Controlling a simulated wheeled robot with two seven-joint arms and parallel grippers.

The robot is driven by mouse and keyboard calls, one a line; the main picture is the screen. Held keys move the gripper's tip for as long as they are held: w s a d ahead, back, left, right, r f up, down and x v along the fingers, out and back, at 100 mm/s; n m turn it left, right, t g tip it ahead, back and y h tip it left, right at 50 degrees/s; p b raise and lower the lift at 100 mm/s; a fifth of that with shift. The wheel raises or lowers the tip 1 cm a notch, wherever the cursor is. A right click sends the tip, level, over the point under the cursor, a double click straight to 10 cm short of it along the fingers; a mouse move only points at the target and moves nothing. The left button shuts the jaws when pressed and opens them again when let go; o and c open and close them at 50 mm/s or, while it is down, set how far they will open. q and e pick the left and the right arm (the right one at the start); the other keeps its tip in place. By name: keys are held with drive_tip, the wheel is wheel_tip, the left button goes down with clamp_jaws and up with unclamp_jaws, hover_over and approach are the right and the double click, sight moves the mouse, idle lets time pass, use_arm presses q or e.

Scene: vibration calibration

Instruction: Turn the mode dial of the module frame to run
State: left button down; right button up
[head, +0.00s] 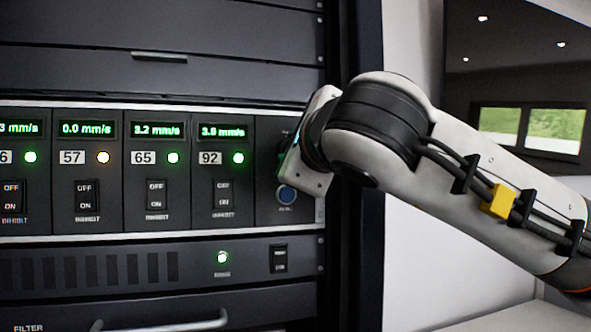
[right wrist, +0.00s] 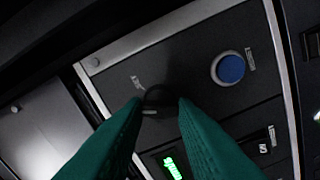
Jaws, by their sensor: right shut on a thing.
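The module frame (head: 278,222) fills the rack's middle row in the head view, with numbered modules showing green readings. Its mode dial (right wrist: 157,97) is a small black knob in the right wrist view. My right gripper (right wrist: 160,106) is shut on the dial, with green fingers on either side of it. In the head view my right wrist hides the dial. I cannot read the dial's setting; the small label beside it is blurred. A blue round button (right wrist: 230,68) is near the dial, and it also shows in the head view (head: 286,195). My left gripper is not in view.
Modules 57 (head: 90,220), 65 (head: 158,220) and 92 (head: 223,220) have OFF/ON inhibit switches. Module 57's lamp is orange; 65 and 92 have green lamps. A handle (head: 165,326) protrudes at the bottom.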

drive_tip(key=shift+f+n+b, duration=0.15)
drive_tip(key=shift+n+b, duration=0.6)
drive_tip(key=shift+n, duration=1.65)
drive_tip(key=o, duration=1)
drive_tip(key=shift+a, duration=0.1)
